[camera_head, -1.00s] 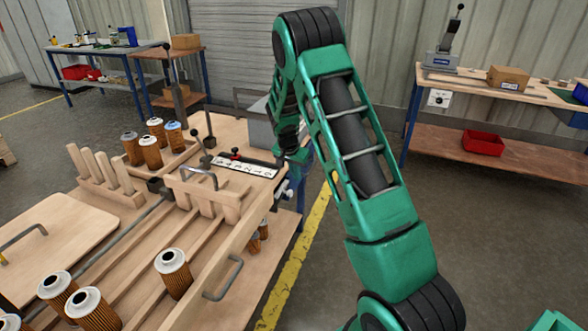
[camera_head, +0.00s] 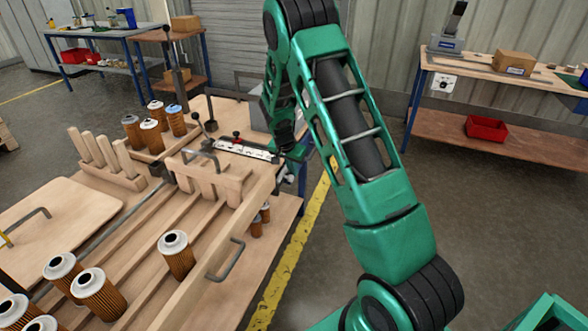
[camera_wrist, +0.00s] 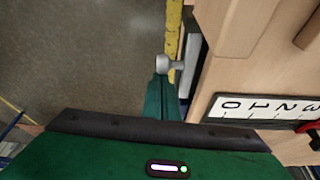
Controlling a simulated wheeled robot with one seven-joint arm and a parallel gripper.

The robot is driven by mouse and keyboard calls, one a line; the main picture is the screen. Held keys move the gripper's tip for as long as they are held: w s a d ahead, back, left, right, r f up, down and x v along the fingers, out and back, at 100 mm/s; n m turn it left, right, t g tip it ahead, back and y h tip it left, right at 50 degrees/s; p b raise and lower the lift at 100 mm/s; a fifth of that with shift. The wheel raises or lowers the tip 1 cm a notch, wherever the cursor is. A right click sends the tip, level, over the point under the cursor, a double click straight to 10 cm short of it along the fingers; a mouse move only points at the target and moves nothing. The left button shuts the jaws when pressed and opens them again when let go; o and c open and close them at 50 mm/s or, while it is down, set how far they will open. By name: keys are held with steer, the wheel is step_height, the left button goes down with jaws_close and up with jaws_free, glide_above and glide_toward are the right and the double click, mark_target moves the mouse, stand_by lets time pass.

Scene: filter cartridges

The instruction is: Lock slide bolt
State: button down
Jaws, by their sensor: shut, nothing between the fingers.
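A pale metal knob (camera_wrist: 172,63), which looks like the slide bolt's handle, sticks out from a grey plate (camera_wrist: 192,62) on the side of the wooden bench fixture in the wrist view. My gripper (camera_wrist: 163,84) is shut and empty, its green fingertips just below the knob in the picture. I cannot tell whether they touch it. In the head view my gripper (camera_head: 292,153) is at the fixture's right end, and the arm partly hides the bolt.
A numbered strip (camera_head: 246,150) with a red pointer lies on the wooden bench beside my gripper. Several filter cartridges (camera_head: 177,254) stand in wooden lanes. A wooden gate with a grey handle (camera_head: 226,262) lies nearer. Open floor with a yellow line (camera_head: 300,245) is to the right.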

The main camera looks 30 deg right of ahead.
steer(key=shift+s+a, duration=0.6)
steer(key=shift+a, duration=0.15)
steer(key=shift+s+a, duration=0.55)
steer(key=shift+a, duration=0.2)
step_height(320, 180, up, 10)
glide_above(290, 179)
steer(key=shift+s, duration=0.1)
